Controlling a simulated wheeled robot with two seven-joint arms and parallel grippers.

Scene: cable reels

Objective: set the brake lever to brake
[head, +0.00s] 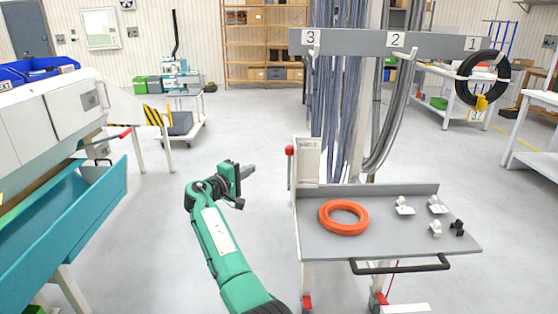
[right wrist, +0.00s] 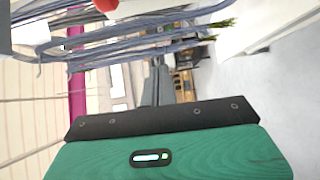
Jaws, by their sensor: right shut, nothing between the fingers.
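The brake lever (head: 290,151), with a red knob, stands upright at the left side of a pale panel on the grey cart (head: 390,235). Small lettering on the panel is too small to read surely. In the right wrist view a red knob (right wrist: 105,4) shows at the top edge, partly cut off. My right gripper (head: 252,170) is shut and empty, left of the lever and apart from it, its fingers pointing right toward the panel. The closed grey fingers also show in the right wrist view (right wrist: 157,88). My left gripper is not in view.
An orange cable coil (head: 343,217) and several small white fittings lie on the cart top. A rack bar (head: 350,42) numbered 3, 2, 1 holds hanging grey cables and a black coil (head: 483,80). A machine with a teal trough (head: 70,220) stands left. Floor between is free.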

